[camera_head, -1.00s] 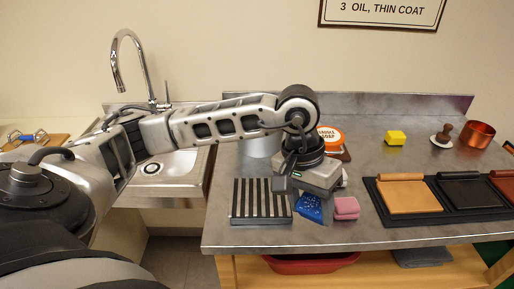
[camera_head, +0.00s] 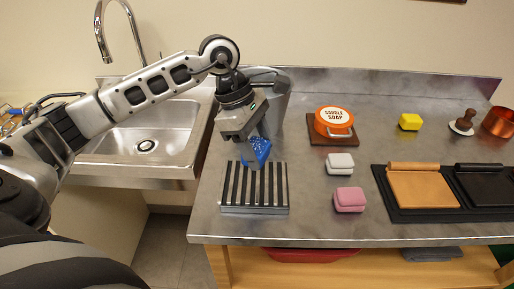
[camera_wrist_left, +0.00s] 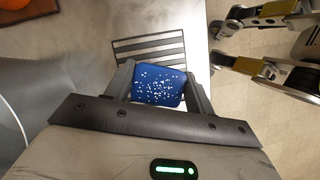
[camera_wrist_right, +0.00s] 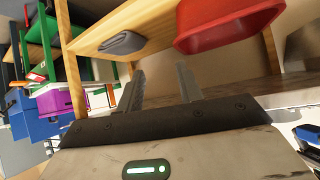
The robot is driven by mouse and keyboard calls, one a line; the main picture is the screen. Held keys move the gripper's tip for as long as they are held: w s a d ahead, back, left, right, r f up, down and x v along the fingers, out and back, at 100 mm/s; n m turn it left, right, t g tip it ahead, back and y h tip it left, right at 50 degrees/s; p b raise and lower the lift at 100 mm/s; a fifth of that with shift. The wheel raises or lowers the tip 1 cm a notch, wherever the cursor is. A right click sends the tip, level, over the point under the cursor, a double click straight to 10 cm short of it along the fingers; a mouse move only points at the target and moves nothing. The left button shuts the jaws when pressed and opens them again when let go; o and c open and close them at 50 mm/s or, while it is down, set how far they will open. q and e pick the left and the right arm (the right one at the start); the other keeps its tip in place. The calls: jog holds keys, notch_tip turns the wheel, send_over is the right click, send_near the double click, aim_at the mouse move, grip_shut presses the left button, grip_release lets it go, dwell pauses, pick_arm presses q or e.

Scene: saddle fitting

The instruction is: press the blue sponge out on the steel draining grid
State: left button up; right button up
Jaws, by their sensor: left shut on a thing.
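The blue sponge (camera_head: 257,150), speckled with white, is held between the fingers of my left gripper (camera_head: 250,142). In the left wrist view the sponge (camera_wrist_left: 159,85) fills the gap between the two fingers. The steel draining grid (camera_head: 254,188), with dark slots, lies on the counter at its front left. The sponge is over the grid's back edge and looks raised above it; the exact gap is hard to tell. The grid also shows beyond the sponge in the left wrist view (camera_wrist_left: 150,48). My right gripper (camera_wrist_right: 160,88) is open and empty, near the shelf under the counter.
A white sponge (camera_head: 340,163) and a pink sponge (camera_head: 349,199) sit right of the grid. A grey pitcher (camera_head: 273,95) stands close behind my left gripper. A saddle soap tin (camera_head: 334,121) and yellow sponge (camera_head: 410,122) are farther back. The sink (camera_head: 150,135) is left.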

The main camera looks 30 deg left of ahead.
aim_at(263, 183)
pick_arm(q)
jog(key=shift+w+a+f+n, duration=0.1)
jog(key=shift+a+f+n, duration=0.05)
jog(key=shift+n, duration=0.45)
jog(key=shift+f+b, duration=0.7)
jog(key=shift+f, duration=0.15)
notch_tip(263, 183, down, 4)
jog(key=shift+r+b, duration=0.25)
jog(key=shift+b, duration=0.85)
jog(key=shift+f, duration=0.3)
pick_arm(e)
jog(key=shift+w+a+f, duration=0.15)
jog(key=shift+w+f, duration=0.1)
jog(key=shift+f, duration=0.55)
jog(key=shift+s+f, duration=0.1)
jog(key=shift+s, duration=0.05)
pick_arm(q)
jog(key=shift+f+b, duration=0.2)
jog(key=shift+b, duration=0.15)
pick_arm(e)
jog(key=shift+w+a+f, duration=0.1)
jog(key=shift+w+f, duration=0.05)
jog(key=shift+w, duration=0.1)
pick_arm(q)
jog(key=shift+f+b, duration=0.55)
pick_arm(e)
jog(key=shift+f, duration=0.5)
